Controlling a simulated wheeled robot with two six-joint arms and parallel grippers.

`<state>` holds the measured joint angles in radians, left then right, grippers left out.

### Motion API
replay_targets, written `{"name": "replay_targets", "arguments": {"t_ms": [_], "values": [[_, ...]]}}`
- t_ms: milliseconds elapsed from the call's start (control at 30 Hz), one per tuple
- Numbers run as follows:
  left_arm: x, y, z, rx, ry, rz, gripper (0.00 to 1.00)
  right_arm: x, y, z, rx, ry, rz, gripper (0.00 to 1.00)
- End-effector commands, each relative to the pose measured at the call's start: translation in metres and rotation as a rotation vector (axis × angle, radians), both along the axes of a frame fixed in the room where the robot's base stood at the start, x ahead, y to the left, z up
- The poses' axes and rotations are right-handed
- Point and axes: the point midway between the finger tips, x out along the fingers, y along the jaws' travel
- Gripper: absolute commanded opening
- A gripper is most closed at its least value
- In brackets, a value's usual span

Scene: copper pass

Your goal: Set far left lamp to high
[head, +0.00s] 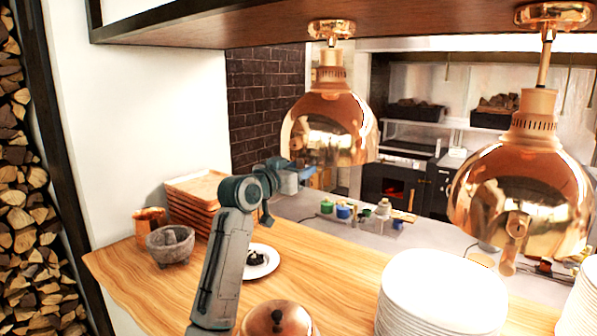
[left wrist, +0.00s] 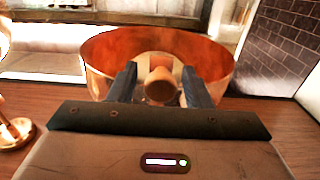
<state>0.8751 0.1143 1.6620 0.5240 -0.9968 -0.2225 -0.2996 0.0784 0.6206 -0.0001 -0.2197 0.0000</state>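The far left lamp (head: 330,130) is a shiny copper dome hanging from the overhead wooden shelf. My left gripper (head: 305,171) is raised to its lower left edge. In the left wrist view, the copper shade (left wrist: 105,50) fills the top middle, with a round copper knob (left wrist: 160,86) in front of it. The left gripper's two dark fingers (left wrist: 160,84) stand on either side of the knob, open, with a small gap showing on each side. The gripper hides the knob in the head view. My right gripper is in neither view.
A second copper lamp (head: 522,195) hangs to the right. Below are a plate stack (head: 440,295), a copper lid (head: 277,320), a plate with dark food (head: 262,262), a stone bowl (head: 170,245) and stacked trays (head: 195,188). The wooden shelf (head: 230,30) runs overhead.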

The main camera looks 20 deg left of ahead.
Motion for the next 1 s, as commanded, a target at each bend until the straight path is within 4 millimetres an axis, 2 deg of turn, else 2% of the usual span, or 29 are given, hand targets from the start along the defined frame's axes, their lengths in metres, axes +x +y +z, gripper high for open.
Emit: {"name": "replay_targets", "arguments": {"t_ms": [167,267,500,700,1000], "values": [[-0.006,0.003,-0.004,0.001,0.003,0.001,0.45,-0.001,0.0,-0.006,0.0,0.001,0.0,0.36],[-0.02,0.008,-0.006,0.003,0.0,0.001,0.45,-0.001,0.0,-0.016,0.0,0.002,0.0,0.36],[-0.067,0.025,-0.006,0.004,-0.003,0.002,0.45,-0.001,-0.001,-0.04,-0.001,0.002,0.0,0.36],[-0.093,0.034,-0.003,0.002,-0.002,0.001,0.45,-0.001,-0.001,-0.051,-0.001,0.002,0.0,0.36],[-0.101,0.037,-0.001,0.0,0.0,0.0,0.45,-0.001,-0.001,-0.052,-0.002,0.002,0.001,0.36]]}}
